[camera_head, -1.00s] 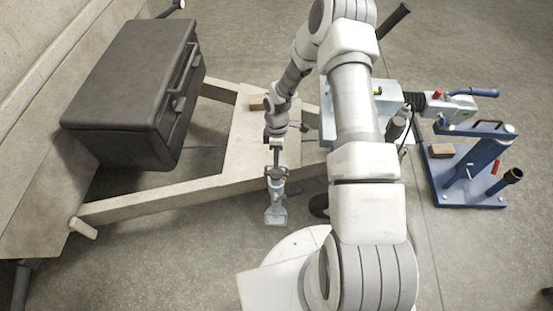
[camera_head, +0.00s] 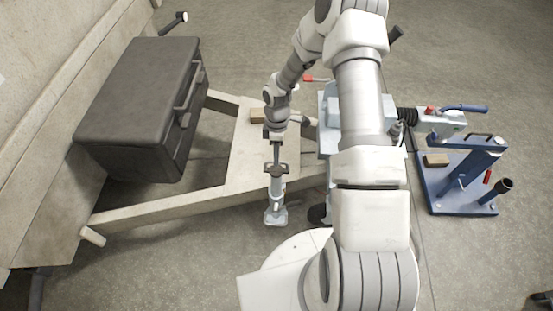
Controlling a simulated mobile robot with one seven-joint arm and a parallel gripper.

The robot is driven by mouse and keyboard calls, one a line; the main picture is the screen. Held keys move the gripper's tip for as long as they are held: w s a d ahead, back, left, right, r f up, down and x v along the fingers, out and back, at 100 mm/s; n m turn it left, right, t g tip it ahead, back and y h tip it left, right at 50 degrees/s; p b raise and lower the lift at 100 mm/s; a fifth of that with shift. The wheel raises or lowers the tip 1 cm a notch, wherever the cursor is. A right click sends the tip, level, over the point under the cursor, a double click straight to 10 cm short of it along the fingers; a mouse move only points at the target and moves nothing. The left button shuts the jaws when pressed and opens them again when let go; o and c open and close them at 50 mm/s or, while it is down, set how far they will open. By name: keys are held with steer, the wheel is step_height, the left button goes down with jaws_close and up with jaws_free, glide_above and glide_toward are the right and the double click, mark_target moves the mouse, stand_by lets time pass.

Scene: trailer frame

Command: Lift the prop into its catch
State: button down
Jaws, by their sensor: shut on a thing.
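The prop (camera_head: 277,196) is a light blue-grey leg with a flat foot (camera_head: 275,216). It hangs down close to the side of the beige trailer frame (camera_head: 250,165), foot lowest, roughly upright. My gripper (camera_head: 276,168) is above it, pointing down, shut on the dark upper part of the prop. The exact contact is small and partly hidden by the gripper. I cannot tell whether the foot touches the floor. I cannot make out the catch; my arm covers part of the frame's coupling end.
A dark grey box (camera_head: 140,105) sits on the trailer frame at the left. The light blue coupling body (camera_head: 328,125) is partly behind my arm. A blue stand (camera_head: 460,190) with upright posts is on the floor at the right. The floor in front of the frame is clear.

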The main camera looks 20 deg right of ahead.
steer(key=shift+w+r+p, duration=0.1)
steer(key=shift+r+p, duration=0.6)
steer(key=shift+r, duration=1.25)
steer(key=c, duration=0.9)
jaws_free()
steer(key=w+r+p, duration=0.1)
steer(key=r, duration=0.4)
steer(key=w+r+p, duration=0.1)
steer(key=r, duration=0.5)
steer(key=w+d+r+p, duration=0.1)
steer(key=r, duration=0.5)
steer(key=shift+p, duration=0.35)
